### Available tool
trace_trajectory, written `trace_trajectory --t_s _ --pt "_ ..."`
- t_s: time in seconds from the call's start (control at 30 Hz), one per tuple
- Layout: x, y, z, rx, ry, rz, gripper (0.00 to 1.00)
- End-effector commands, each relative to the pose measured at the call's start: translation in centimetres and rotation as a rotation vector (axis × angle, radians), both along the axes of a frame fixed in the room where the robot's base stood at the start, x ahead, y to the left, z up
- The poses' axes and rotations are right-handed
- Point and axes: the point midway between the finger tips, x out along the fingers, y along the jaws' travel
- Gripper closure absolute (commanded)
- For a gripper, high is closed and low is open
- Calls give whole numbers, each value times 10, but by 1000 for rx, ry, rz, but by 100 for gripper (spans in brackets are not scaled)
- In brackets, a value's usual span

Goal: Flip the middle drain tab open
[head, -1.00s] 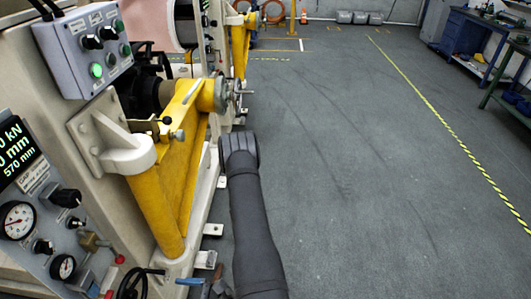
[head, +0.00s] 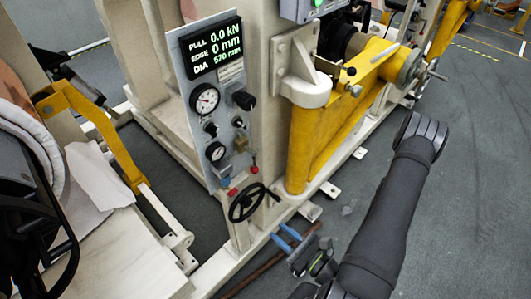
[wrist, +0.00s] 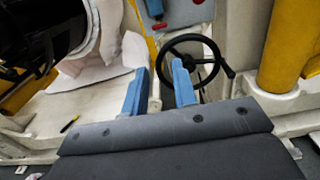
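My gripper (head: 281,233) is low in the head view, its two blue fingers in front of the machine base, below a black handwheel (head: 247,203). In the wrist view the fingers (wrist: 160,68) stand apart with nothing between them. The handwheel (wrist: 190,62) shows just beyond the right finger. I cannot make out a row of drain tabs in either view.
A yellow post (head: 299,150) and arm stand right of the panel. A yellow lever (head: 98,125) and white sheet (head: 98,177) are at left. Cream rails run along the floor. The grey floor (head: 470,190) at right is open.

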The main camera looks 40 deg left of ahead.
Motion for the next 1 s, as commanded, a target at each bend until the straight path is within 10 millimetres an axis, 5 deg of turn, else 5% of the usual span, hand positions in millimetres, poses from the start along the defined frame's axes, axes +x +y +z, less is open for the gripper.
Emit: trace_trajectory --t_s 0.13,0.53,1.0 --pt "-6 6 -8 -41 -30 54 100" --pt "-42 33 -74 -381 -292 436 100" --pt "-51 57 -125 -763 -671 790 100"
